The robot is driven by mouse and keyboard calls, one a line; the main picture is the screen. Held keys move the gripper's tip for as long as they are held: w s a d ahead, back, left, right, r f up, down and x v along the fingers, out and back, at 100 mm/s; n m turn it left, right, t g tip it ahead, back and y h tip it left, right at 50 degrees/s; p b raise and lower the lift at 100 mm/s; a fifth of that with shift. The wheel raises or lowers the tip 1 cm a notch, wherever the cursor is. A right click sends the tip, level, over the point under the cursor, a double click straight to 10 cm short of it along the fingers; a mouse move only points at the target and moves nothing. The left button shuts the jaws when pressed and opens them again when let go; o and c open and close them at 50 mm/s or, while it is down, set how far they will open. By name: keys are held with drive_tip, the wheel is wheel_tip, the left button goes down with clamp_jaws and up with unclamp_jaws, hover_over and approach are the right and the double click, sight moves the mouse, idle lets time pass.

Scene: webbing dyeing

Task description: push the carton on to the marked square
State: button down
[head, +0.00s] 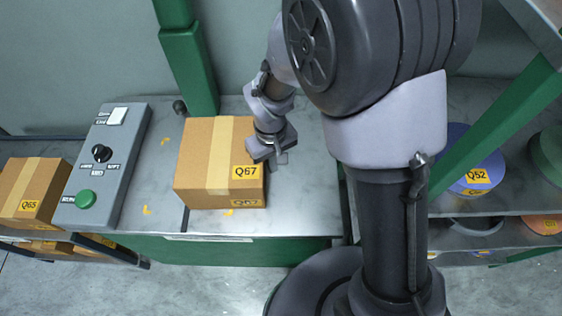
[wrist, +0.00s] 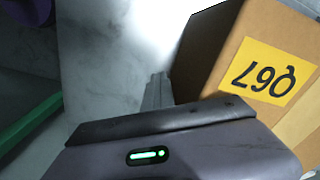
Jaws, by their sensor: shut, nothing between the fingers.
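The carton (head: 219,150), brown with a tan tape strip and a yellow Q67 label, stands upright on the metal bench. Yellow corner marks (head: 147,210) of the marked square show to its left, and another (head: 228,212) shows at its front edge. The carton covers the right part of the square, and the far right corner is hidden. My gripper (head: 279,158) is shut and empty at the carton's right side. In the wrist view the fingers (wrist: 157,90) are close beside the carton (wrist: 215,60); I cannot tell if they touch it.
A grey control box (head: 103,165) with a knob and green button stands left of the square. A green post (head: 190,70) rises behind the carton. Another carton, Q65 (head: 30,190), sits at far left. Shelves with webbing rolls (head: 475,165) stand at right.

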drive_tip(key=shift+a+p, duration=0.3)
drive_tip(key=shift+a, duration=4.55)
drive_tip(key=shift+d, duration=1.5)
drive_tip(key=shift+d+r, duration=0.1)
wheel_tip(320, 180, up, 16)
drive_tip(key=p, duration=1.3)
